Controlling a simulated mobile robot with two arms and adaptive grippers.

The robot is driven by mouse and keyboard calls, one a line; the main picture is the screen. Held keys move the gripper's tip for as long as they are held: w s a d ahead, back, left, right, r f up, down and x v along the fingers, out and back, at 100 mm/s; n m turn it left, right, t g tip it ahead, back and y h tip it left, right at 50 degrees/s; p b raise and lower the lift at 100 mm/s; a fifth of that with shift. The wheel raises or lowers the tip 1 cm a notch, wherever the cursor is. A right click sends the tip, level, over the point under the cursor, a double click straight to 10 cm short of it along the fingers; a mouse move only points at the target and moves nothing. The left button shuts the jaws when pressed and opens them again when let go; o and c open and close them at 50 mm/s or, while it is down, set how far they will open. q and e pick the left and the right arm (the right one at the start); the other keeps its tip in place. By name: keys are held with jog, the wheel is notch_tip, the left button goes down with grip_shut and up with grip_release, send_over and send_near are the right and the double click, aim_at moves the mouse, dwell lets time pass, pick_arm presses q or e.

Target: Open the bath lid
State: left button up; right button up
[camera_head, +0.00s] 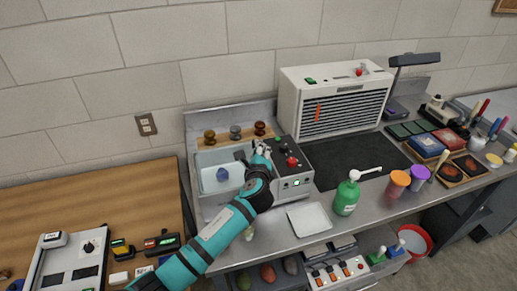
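A grey box with a dark top (286,150), a red knob and a small green display stands on the steel bench; it looks like the bath's unit. An open steel basin (203,193) adjoins it on the left, with a dark blue lump (222,174) inside. I cannot clearly tell which panel is the lid. My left gripper (260,148) is at the left edge of the dark top, beside the basin. Its fingers are small and partly hidden by the wrist, so opening and contact are unclear. My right gripper is not in view.
A wooden rack (222,139) with three knobs stands behind the basin. A white vented cabinet (335,98) is behind the unit on the right. A white tray (310,219) and green pump bottle (346,197) stand in front. A dark mat (352,159) lies clear to the right.

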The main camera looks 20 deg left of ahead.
pick_arm(q)
jog(key=shift+w+f, duration=0.1)
jog(key=shift+w, duration=0.15)
grip_shut()
dwell(0.3)
